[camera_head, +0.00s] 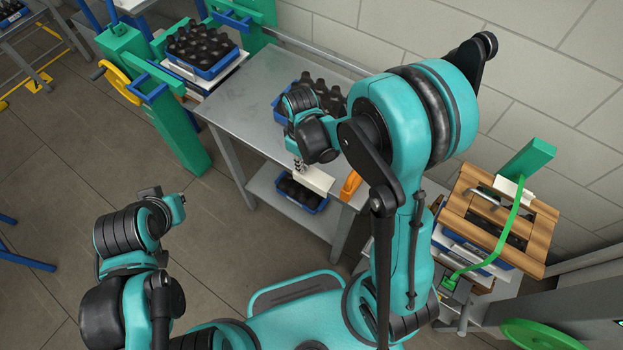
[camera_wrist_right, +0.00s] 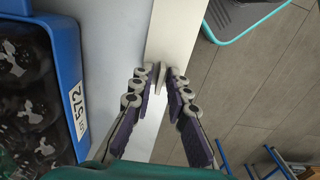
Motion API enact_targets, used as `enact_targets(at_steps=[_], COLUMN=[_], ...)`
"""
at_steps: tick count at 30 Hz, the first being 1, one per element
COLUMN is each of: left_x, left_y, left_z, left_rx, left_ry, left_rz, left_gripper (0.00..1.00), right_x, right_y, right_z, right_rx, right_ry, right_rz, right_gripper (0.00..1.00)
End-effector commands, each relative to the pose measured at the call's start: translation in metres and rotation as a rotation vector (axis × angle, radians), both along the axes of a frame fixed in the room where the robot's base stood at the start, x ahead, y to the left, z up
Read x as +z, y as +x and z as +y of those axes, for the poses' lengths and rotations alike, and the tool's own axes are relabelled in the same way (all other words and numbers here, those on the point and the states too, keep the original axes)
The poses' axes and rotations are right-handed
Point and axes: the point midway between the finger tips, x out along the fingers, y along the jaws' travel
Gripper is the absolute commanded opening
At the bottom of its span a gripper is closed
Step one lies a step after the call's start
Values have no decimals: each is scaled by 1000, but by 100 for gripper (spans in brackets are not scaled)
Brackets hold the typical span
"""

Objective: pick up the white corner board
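The white corner board (camera_head: 316,179) lies at the front edge of the grey metal table, beside the orange piece. In the right wrist view it is a long white strip (camera_wrist_right: 176,38) with a raised flange (camera_wrist_right: 168,80) near the fingertips. My right gripper (camera_head: 299,165) is directly above the board's left end. In the wrist view its purple-padded fingers (camera_wrist_right: 164,72) stand apart, one on each side of the flange, with gaps showing; contact is not clear. My left arm is folded at the lower left of the head view; its fingers are hidden.
A blue crate of dark bottles (camera_wrist_right: 68,85) sits close beside the board on the table (camera_head: 250,97). An orange piece (camera_head: 350,186) is at the table's right end. Another blue crate (camera_head: 296,191) is on the lower shelf. A wooden slatted lid (camera_head: 540,232) is at right.

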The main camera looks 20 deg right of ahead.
Motion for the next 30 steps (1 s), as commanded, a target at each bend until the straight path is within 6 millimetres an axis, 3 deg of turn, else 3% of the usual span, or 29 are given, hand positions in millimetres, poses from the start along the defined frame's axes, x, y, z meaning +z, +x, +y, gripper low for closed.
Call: enact_targets(at_steps=[4,7,20,30], left_x=[1,1,3,23], left_y=[0,0,0,0], left_z=[0,0,0,0], left_rx=[0,0,0,0], left_ry=[0,0,0,0], left_rz=[0,0,0,0], left_gripper=[0,0,0,0], right_x=[1,1,6,72], right_y=[0,0,0,0], right_z=[0,0,0,0], right_rx=[0,0,0,0], right_ry=[0,0,0,0], right_rz=[0,0,0,0], right_gripper=[16,0,0,0])
